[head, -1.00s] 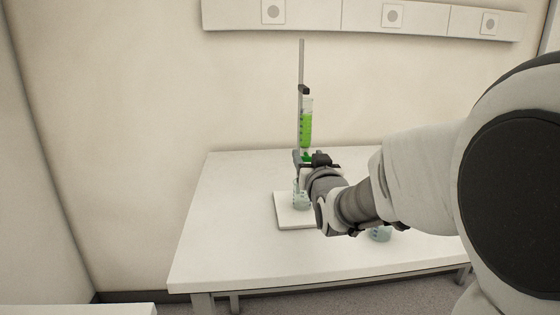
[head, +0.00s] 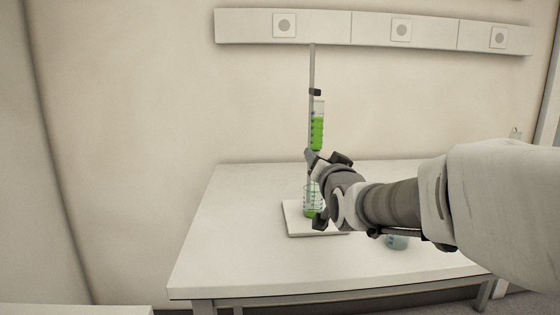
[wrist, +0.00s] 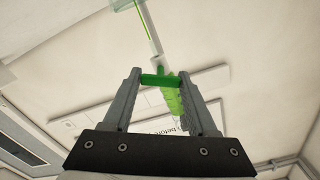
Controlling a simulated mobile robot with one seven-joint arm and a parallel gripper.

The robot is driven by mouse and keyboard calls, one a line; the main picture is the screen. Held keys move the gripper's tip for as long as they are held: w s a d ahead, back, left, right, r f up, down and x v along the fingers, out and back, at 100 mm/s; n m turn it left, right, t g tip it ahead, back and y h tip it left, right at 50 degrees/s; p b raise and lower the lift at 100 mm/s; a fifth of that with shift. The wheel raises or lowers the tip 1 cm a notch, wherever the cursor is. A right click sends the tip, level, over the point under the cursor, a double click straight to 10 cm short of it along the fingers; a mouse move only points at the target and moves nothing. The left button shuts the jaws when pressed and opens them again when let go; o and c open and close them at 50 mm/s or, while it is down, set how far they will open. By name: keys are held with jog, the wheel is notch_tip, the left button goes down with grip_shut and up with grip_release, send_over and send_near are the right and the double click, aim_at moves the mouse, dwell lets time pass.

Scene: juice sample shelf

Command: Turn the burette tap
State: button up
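The burette (head: 317,130) is a clear upright tube of green liquid, clamped to a grey stand rod (head: 312,70). Its green tap (wrist: 160,79) lies as a bar between my two fingers in the wrist view, its ends appearing to touch them. My gripper (head: 317,160) is at the burette's lower end and hides the tap in the head view. A beaker (head: 312,200) with green liquid at the bottom stands below. A thin green stream (wrist: 143,17) runs from the burette's tip towards it in the wrist view.
The beaker stands on the white stand base (head: 295,217). Another glass vessel (head: 396,242) stands on the white table (head: 230,245) to the right, partly behind my arm. The left part of the table is clear. A socket rail (head: 365,29) runs along the wall above.

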jog(key=o, duration=0.3)
jog(key=shift+o, duration=0.2)
jog(key=s+p, duration=0.1)
jog(key=s, duration=1.6)
jog(key=shift+s, duration=0.2)
